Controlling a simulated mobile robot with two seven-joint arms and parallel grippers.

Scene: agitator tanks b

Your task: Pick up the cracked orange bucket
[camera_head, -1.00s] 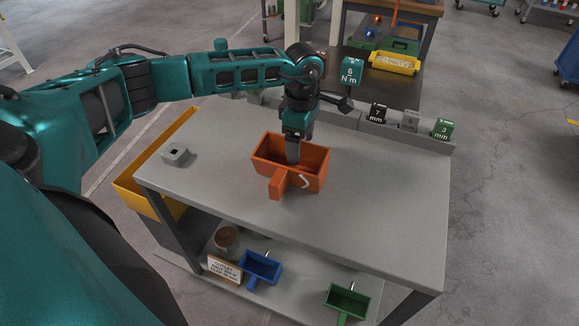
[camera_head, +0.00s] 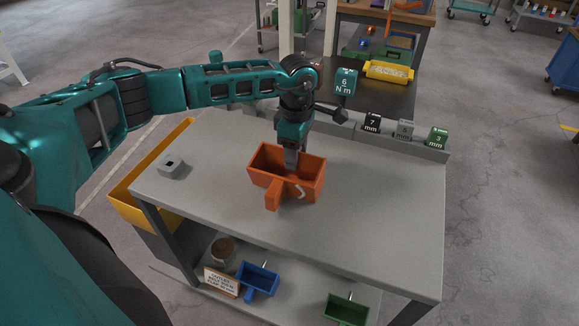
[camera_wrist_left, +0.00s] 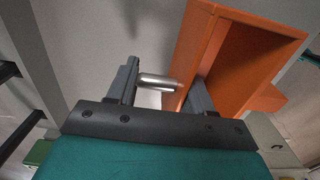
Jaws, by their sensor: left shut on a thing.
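The orange bucket (camera_head: 312,178) is on the grey tabletop, or just over it; I cannot tell if it touches. It has an orange grip (camera_head: 272,196) towards the front and a pale crack-like mark on its near side. My left gripper (camera_head: 291,158) points down at its far wall, with the fingertips partly hidden by the bucket. In the left wrist view the gripper (camera_wrist_left: 160,88) is shut on the bucket (camera_wrist_left: 245,65), with one finger inside and one outside its wall. A silver pin (camera_wrist_left: 157,82) lies between the fingers. My right gripper is not in view.
The grey table (camera_head: 370,220) is clear to the right. A small grey block (camera_head: 171,166) lies at its left. A blue scoop (camera_head: 258,277) and green scoop (camera_head: 346,308) are on the lower shelf. A yellow bin (camera_head: 130,205) hangs at the left.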

